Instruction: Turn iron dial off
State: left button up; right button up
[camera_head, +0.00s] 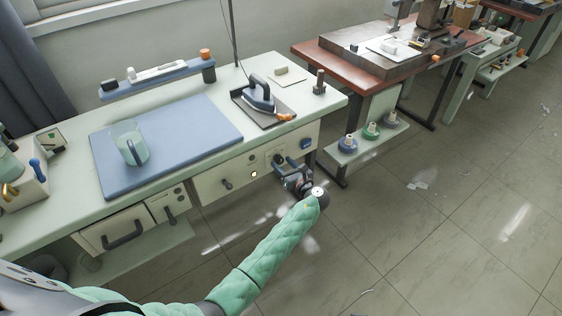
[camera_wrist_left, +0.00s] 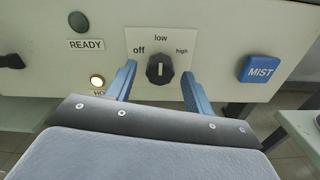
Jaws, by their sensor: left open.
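The black dial (camera_wrist_left: 159,69) is on the pale front panel (camera_wrist_left: 215,40), with the labels off, low and high around it. Its white mark points up, toward low. My left gripper (camera_wrist_left: 158,72) is open, one blue finger on each side of the dial, with gaps between fingers and knob. In the head view my left gripper (camera_head: 284,168) is at the panel below the iron, and the dial (camera_head: 278,158) is partly hidden behind it. The iron (camera_head: 258,95) sits on its dark rest on the tabletop above. My right gripper is not in view.
A blue MIST button (camera_wrist_left: 260,68) is right of the dial. A lit lamp (camera_wrist_left: 97,80) and a dark READY lamp (camera_wrist_left: 78,22) are to its left. A clear jug (camera_head: 129,142) stands on the blue board (camera_head: 190,125). Open floor (camera_head: 420,230) lies to the right.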

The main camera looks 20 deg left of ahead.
pick_arm(q)
jog(key=shift+x, duration=0.85)
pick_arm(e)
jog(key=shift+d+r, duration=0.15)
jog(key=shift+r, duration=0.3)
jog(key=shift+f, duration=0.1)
pick_arm(q)
jog(key=c, duration=1)
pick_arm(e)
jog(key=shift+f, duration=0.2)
